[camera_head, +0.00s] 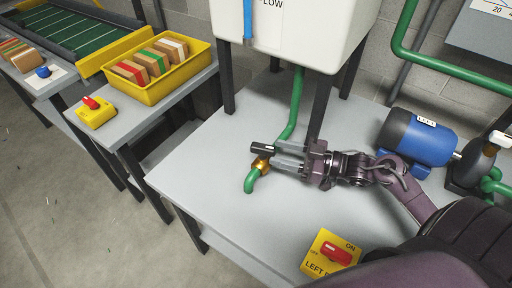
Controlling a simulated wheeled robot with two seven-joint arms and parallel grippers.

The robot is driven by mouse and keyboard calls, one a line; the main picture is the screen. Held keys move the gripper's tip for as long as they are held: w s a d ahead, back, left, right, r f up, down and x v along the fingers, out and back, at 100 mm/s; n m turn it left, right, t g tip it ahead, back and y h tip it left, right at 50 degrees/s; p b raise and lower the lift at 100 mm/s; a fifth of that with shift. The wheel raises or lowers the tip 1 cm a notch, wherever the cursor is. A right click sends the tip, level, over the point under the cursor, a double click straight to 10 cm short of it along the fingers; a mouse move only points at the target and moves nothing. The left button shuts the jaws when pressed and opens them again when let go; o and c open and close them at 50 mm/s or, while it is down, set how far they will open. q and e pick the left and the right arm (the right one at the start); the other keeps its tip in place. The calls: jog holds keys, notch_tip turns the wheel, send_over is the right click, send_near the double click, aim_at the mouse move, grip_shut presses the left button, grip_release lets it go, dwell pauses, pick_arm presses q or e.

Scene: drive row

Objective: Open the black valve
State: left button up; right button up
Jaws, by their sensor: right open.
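The black valve handle (262,148) is a short dark bar above a brass valve body (261,164). The body sits on a green pipe (251,182) whose outlet bends down over the grey table. My right gripper (277,156) comes from the right and is open, with its two fingers pointing left at the valve. Its fingertips are right beside the handle and the brass body. I cannot tell whether they touch. The fingers partly cover the valve's right side. My left gripper is not in view.
A white tank (290,30) on dark legs stands behind the valve. A blue motor (415,138) is at right. A yellow panel with a red switch (335,253) lies at the table's front. A yellow crate of boxes (136,87) and a red-button box (93,110) are at left.

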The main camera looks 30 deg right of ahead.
aim_at(256, 153)
jog(key=x, duration=0.7)
jog(key=shift+a, duration=0.1)
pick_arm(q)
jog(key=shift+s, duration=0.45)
pick_arm(e)
jog(key=shift+c, duration=0.2)
jog(key=c, duration=0.9)
jog(key=shift+n, duration=0.3)
jog(key=shift+c, duration=0.2)
jog(key=n+g+y+b, duration=0.1)
jog(key=n+g+b, duration=0.1)
jog(key=g, duration=0.1)
jog(key=n+g+y+b, duration=0.2)
jog(key=g+b, duration=0.1)
jog(key=shift+s+a+f+y, duration=0.1)
jog(key=shift+s+a+y, duration=0.05)
jog(key=shift+s+y, duration=0.15)
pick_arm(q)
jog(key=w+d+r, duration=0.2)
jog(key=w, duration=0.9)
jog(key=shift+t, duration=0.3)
